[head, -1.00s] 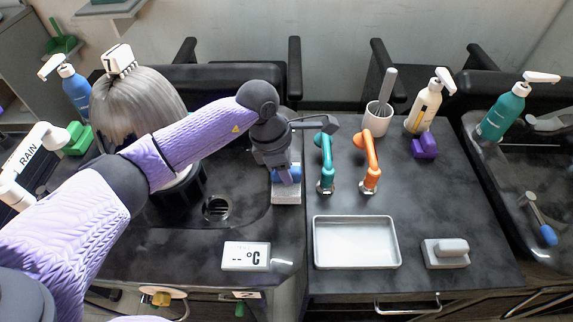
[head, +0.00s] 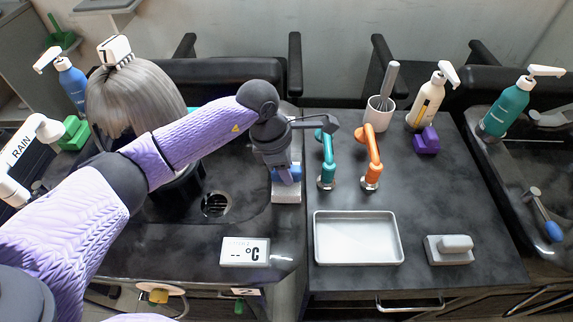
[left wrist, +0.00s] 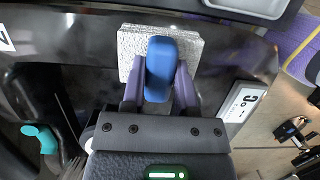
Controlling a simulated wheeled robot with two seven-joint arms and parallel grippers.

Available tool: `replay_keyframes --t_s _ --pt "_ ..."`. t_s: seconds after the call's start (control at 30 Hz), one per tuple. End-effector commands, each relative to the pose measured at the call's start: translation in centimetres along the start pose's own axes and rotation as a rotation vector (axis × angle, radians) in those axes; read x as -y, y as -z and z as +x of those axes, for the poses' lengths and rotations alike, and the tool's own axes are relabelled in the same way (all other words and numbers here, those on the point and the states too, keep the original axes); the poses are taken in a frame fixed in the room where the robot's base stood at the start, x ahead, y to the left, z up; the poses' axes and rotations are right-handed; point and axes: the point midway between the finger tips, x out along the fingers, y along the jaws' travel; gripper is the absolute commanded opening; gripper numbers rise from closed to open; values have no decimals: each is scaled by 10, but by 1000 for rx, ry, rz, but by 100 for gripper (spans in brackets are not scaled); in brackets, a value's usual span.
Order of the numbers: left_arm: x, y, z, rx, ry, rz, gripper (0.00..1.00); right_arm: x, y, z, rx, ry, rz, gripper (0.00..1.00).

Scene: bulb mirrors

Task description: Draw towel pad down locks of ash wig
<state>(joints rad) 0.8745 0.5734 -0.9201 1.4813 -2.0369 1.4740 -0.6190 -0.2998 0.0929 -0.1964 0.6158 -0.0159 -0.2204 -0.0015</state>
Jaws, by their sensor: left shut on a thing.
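The ash wig (head: 137,98) stands at the left over the dark basin, with a white clip-like piece (head: 115,50) on top. My purple left arm crosses in front of its lower part. The towel pad (head: 287,193) is a pale textured block with a blue handle (left wrist: 161,68). My left gripper (head: 286,176) is shut on this handle, its fingers on both sides of it in the left wrist view (left wrist: 160,92). The pad is at the basin's right side; whether it touches the counter is unclear. A dark jointed part at the wrist view's right edge may be my right gripper.
Teal (head: 326,160) and orange (head: 371,155) taps stand right of the pad. A °C display (head: 245,251) sits at the front edge. Bottles and a whisk cup (head: 379,117) stand behind.

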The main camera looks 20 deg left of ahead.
Motion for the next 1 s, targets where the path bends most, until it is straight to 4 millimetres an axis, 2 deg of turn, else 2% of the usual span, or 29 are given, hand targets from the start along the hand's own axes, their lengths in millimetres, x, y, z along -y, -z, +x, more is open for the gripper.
replay_keyframes --t_s 0.27,0.3,0.47,0.63,0.73,1.0 --pt "0 1 3 0 0 0 0 0 -1 2 1 1 0 100" --pt "0 1 3 0 0 0 46 0 -1 2 1 1 0 100" --pt "0 1 3 0 0 0 78 0 -1 2 1 1 0 100" --pt "0 1 3 0 0 0 78 1 -1 2 2 1 0 100" --pt "0 1 3 0 0 0 99 1 -1 2 2 1 0 100" --pt "0 1 3 0 0 0 100 1 -1 2 2 2 0 100"
